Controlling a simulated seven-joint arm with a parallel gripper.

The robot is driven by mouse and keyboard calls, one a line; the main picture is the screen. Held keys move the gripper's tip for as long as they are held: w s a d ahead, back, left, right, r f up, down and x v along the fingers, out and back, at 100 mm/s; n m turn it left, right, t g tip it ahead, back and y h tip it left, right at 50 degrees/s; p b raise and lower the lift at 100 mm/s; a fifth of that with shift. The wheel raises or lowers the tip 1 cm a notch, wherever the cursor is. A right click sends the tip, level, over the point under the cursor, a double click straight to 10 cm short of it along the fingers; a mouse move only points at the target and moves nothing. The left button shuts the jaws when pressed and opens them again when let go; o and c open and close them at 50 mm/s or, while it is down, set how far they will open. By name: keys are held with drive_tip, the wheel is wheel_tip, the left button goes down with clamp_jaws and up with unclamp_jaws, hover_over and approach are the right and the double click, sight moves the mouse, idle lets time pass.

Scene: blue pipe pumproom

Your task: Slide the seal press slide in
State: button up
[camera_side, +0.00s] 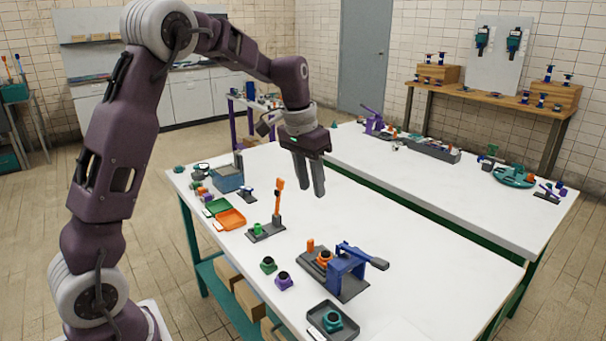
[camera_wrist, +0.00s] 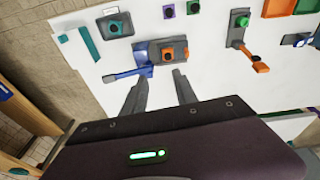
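The seal press (camera_side: 348,262) stands near the front of the white table, with a blue frame and a blue lever with a dark grip on a dark grey base. An orange part with a black top (camera_side: 325,257), seemingly on the slide, sits on the base just left of the blue frame, with an upright orange handle (camera_side: 310,245) beyond it. In the wrist view the press (camera_wrist: 141,52) lies past my fingertips, with the orange part (camera_wrist: 168,54) beside the blue frame. My gripper (camera_side: 312,192) is open, empty and high above the table, pointing down.
A grey fixture with an upright orange lever (camera_side: 278,198) stands left of the press. Green (camera_side: 268,265) and purple (camera_side: 284,281) pieces and a dark tray (camera_side: 318,322) with a teal part lie nearby. The table right of the press is clear.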

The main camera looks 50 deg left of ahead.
drive_tip(key=s+d+r, duration=0.3)
drive_tip(key=s+r, duration=0.1)
drive_tip(key=shift+s+d+r+t, duration=0.2)
drive_tip(key=shift+s+r+t, duration=0.05)
drive_tip(key=shift+s+t, duration=0.15)
drive_tip(key=g, duration=0.3)
hover_over(311, 240)
drive_tip(key=shift+m, duration=0.4)
wheel_tip(311, 240, down, 22)
drive_tip(key=shift+r, duration=0.15)
wheel_tip(311, 240, down, 6)
drive_tip(key=shift+a+r, duration=0.1)
drive_tip(key=shift+f, duration=0.65)
clamp_jaws()
drive_tip(key=shift+r, duration=0.1)
